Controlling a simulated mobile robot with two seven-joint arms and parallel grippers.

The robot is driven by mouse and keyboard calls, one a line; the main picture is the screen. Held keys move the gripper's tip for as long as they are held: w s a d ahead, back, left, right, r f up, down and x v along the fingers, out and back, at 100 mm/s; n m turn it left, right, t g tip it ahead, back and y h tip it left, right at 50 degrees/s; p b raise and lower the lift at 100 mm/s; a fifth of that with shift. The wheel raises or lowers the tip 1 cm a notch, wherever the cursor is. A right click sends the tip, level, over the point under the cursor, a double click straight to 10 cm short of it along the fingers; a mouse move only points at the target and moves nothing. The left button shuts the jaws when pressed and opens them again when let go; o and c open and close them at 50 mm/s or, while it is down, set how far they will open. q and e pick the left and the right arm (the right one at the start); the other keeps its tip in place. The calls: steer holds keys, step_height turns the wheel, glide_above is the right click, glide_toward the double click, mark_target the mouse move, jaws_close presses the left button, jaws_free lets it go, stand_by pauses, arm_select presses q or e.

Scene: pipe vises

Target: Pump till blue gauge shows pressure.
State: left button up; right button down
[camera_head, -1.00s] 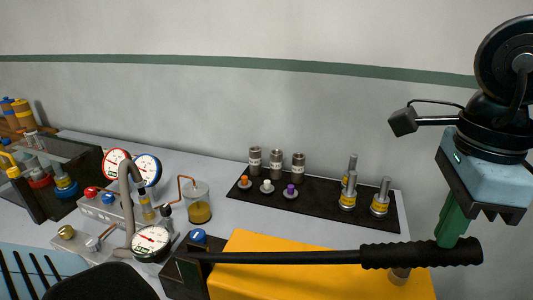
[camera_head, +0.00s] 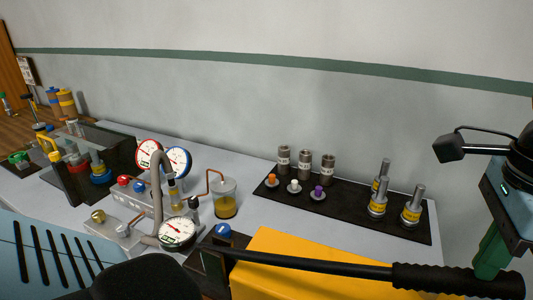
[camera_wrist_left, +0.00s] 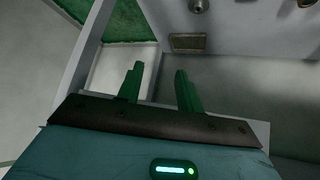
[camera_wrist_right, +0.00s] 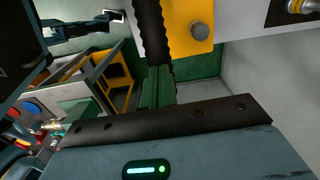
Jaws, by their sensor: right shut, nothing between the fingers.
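A black-rimmed gauge (camera_head: 177,232) tilts up in front. The pump lever (camera_head: 310,260) runs right from a dark block to a ribbed black grip (camera_head: 440,281), sloping slightly down. My right gripper (camera_head: 492,256) is shut, its green fingers against the grip from above. In the right wrist view the shut fingers (camera_wrist_right: 158,84) meet the grip (camera_wrist_right: 153,35). My left gripper (camera_wrist_left: 158,85) is open and empty, seen only in its wrist view.
A yellow housing (camera_head: 285,280) lies under the lever. A black mat (camera_head: 415,233) holds metal cylinders and coloured plugs. A jar of yellow liquid (camera_head: 223,200) and a grey hose (camera_head: 156,190) crowd the gauges. A dark clear-sided bin (camera_head: 110,150) stands at left.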

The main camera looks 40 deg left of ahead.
arm_select(q)
steer(key=shift+s+f+b, duration=0.2)
steer(key=shift+f+b, duration=0.15)
steer(key=shift+f, duration=0.2)
arm_select(e)
steer(key=shift+w+d+f, duration=0.1)
steer(key=shift+d+f, duration=0.1)
steer(key=shift+f, duration=0.5)
steer(key=shift+d+f, duration=0.15)
steer(key=shift+f, duration=0.65)
